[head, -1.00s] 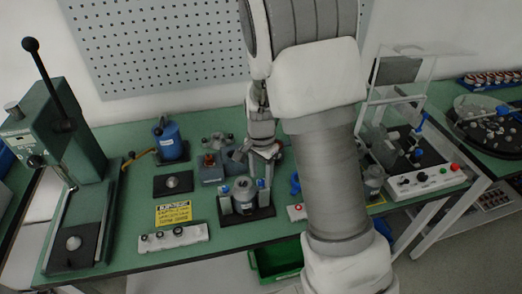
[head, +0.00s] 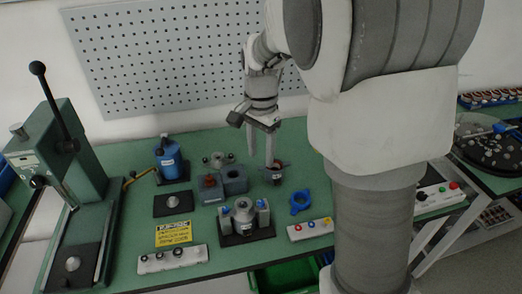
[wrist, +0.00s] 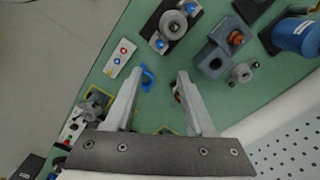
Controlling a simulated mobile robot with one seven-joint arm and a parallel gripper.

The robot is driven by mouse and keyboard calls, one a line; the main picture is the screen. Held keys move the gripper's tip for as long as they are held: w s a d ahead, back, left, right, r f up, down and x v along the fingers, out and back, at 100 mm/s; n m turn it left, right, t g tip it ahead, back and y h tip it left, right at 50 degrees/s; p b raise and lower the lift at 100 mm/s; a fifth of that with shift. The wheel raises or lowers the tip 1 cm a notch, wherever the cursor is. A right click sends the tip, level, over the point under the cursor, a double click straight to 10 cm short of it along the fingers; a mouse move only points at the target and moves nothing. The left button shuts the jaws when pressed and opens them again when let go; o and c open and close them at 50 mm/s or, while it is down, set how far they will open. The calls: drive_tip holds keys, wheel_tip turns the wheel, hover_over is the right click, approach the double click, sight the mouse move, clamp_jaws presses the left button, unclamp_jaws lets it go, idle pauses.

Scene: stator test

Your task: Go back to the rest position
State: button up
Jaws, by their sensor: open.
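My gripper (head: 261,158) is open and empty, raised above the back of the green bench (head: 120,170). In the wrist view its two fingers (wrist: 159,75) stand well apart with only bench between them. In the head view a small dark part with a copper-coloured middle (head: 276,173) stands just beyond the right fingertip in the picture. I cannot tell the height gap between them. My arm links cover the right-centre of the head view and hide most of the clear-walled test station there.
A black fixture with a metal cylinder (head: 244,212), grey blocks (head: 234,180), a blue ring (head: 300,202) and a button box (head: 310,229) stand below. A green lever press (head: 65,160) and blue canister (head: 169,158) are left. A pegboard (head: 170,60) stands behind.

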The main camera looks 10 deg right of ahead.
idle(0.3)
drive_tip(key=s+r+n+t, duration=0.2)
drive_tip(key=s+r+n, duration=0.2)
drive_tip(key=s, duration=0.6)
drive_tip(key=s+d+r+n+t, duration=0.1)
drive_tip(key=s+r+n+t, duration=0.2)
drive_tip(key=s, duration=0.7)
drive_tip(key=shift+r+n+t, duration=0.3)
drive_tip(key=shift+r+n, duration=0.7)
drive_tip(key=shift+n, duration=1.1)
drive_tip(key=shift+s, duration=0.1)
